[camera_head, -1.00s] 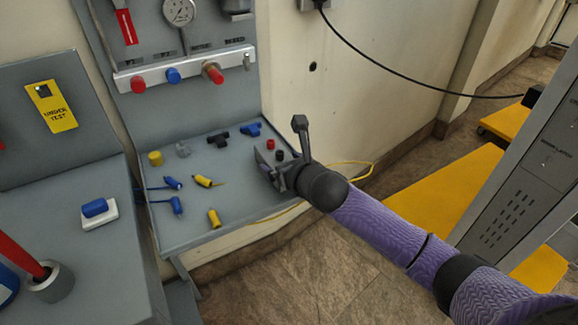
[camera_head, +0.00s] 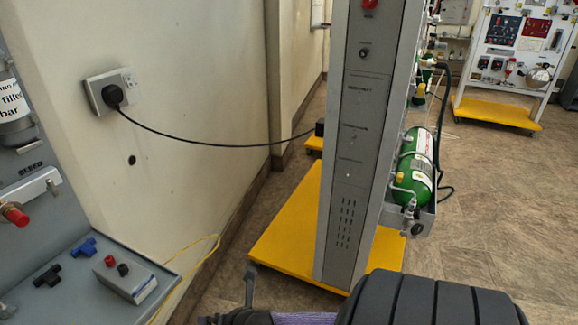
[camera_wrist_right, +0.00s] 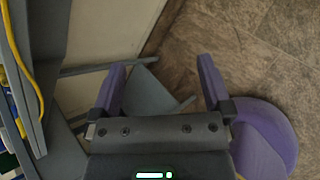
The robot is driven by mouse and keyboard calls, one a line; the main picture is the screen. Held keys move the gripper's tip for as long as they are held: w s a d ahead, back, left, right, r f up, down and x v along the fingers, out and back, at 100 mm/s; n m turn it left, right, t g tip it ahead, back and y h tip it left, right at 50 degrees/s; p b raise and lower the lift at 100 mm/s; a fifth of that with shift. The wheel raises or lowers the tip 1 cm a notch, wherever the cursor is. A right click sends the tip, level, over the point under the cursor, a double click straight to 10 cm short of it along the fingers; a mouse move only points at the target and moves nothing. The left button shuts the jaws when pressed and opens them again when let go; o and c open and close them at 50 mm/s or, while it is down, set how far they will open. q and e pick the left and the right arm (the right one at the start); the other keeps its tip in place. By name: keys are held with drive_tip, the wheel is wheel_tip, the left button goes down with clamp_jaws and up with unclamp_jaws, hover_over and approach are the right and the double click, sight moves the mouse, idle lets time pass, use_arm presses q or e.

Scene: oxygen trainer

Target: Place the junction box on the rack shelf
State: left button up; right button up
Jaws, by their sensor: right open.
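The junction box (camera_head: 125,279), a small light grey box with a red and a black terminal on top, sits on the right end of the grey bench shelf (camera_head: 75,306) in the head view. My right gripper (camera_head: 249,287) is only partly visible at the bottom edge, to the right of the box and apart from it. In the right wrist view my gripper (camera_wrist_right: 161,68) has its two purple fingers spread, with nothing between them. A tall grey rack (camera_head: 362,130) stands on a yellow base; which shelf of it is meant I cannot tell. My left gripper is out of view.
A black cable (camera_head: 215,144) runs from a wall socket (camera_head: 108,90) toward the rack. A yellow hose (camera_head: 205,258) hangs beside the shelf. A green cylinder (camera_head: 414,165) is on the rack's right side. Blue and black fittings (camera_head: 84,247) lie left of the box. Open floor lies to the right.

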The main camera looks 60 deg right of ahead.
drive_tip(key=s+f+m+g, duration=0.6)
drive_tip(key=s+f+m, duration=0.7)
drive_tip(key=s+f, duration=0.45)
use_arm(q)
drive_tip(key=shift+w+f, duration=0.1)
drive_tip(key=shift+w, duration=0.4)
use_arm(e)
drive_tip(key=s+a+f+m+g, duration=0.1)
drive_tip(key=s+a+m+g, duration=0.1)
drive_tip(key=s, duration=0.8)
drive_tip(key=s+a+f+m+g, duration=0.2)
drive_tip(key=s+a+m, duration=0.2)
drive_tip(key=s+m, duration=0.3)
drive_tip(key=s, duration=0.3)
drive_tip(key=shift+s+y, duration=0.2)
drive_tip(key=shift+y, duration=0.1)
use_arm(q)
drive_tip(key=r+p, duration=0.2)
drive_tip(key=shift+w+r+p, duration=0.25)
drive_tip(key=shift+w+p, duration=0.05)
use_arm(e)
drive_tip(key=shift+w+r, duration=0.2)
drive_tip(key=shift+r, duration=0.45)
drive_tip(key=shift+w+r, duration=0.15)
drive_tip(key=shift+r, duration=0.45)
